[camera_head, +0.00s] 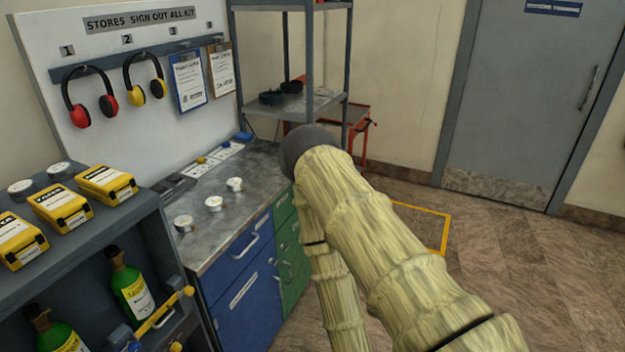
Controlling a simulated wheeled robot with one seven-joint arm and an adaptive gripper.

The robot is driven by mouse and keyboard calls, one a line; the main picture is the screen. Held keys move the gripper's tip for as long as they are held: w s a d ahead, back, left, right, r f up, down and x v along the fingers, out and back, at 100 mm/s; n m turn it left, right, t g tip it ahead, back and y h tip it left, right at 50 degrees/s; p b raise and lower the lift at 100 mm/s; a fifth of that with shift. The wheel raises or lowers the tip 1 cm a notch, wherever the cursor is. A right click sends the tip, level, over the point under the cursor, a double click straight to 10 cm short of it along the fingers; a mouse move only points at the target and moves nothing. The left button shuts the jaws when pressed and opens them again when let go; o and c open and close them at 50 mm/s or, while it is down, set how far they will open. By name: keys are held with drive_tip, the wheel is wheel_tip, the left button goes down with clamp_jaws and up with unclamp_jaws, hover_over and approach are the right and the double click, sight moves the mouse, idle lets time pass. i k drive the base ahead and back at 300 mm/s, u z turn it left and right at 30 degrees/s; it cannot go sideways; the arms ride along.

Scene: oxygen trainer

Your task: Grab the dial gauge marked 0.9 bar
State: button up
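Three small white round pieces that look like dial gauges stand on the metal bench top (255,165): a near one (183,223), a middle one (214,203) and a far one (235,184). Two more white round pieces, a left one (20,187) and a right one (59,169), lie on top of the grey shelf unit at left. Their markings are too small to read, so I cannot tell which is 0.9 bar. My sleeved arm crosses the middle and lower right, to the right of the bench. My gripper is out of view.
Several yellow cases, one in the middle (61,207), sit on the shelf unit (105,230); green bottles (130,287) stand below. A tall grey rack (310,60) and a red trolley (360,125) stand behind the bench. Open floor (530,250) lies at right.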

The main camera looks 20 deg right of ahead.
sight(234, 184)
drive_tip(key=z, duration=1.45)
drive_tip(key=k, duration=0.8)
drive_tip(key=u, duration=1)
drive_tip(key=i, duration=1)
drive_tip(key=z, duration=0.05)
